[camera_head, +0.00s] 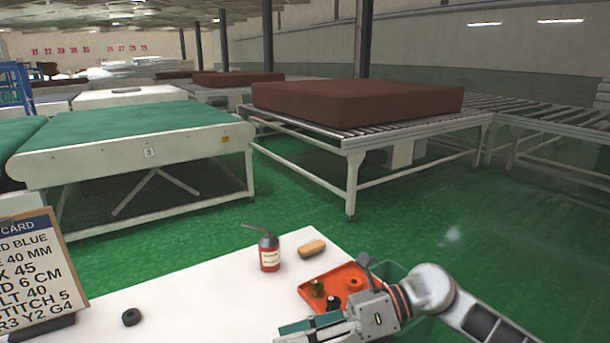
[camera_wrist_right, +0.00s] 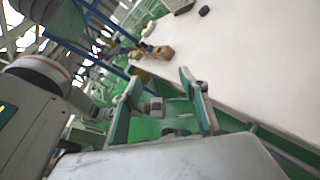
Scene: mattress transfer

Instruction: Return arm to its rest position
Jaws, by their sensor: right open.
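My right arm comes in from the lower right of the head view and reaches left over the front of the white table (camera_head: 190,305). Its gripper (camera_head: 312,328) is near the bottom edge, in front of the orange tray (camera_head: 335,275). In the right wrist view the gripper (camera_wrist_right: 160,98) has its two teal-padded fingers apart with no object held between them. The white tabletop also shows there at the upper right (camera_wrist_right: 255,65). My left gripper is not in view.
A red-labelled oil can (camera_head: 269,255) and a tan block (camera_head: 312,248) stand near the tray, which holds small spools. A card (camera_head: 35,262) and black ring (camera_head: 131,317) are at left. A brown mattress (camera_head: 360,102) lies on rollers beyond.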

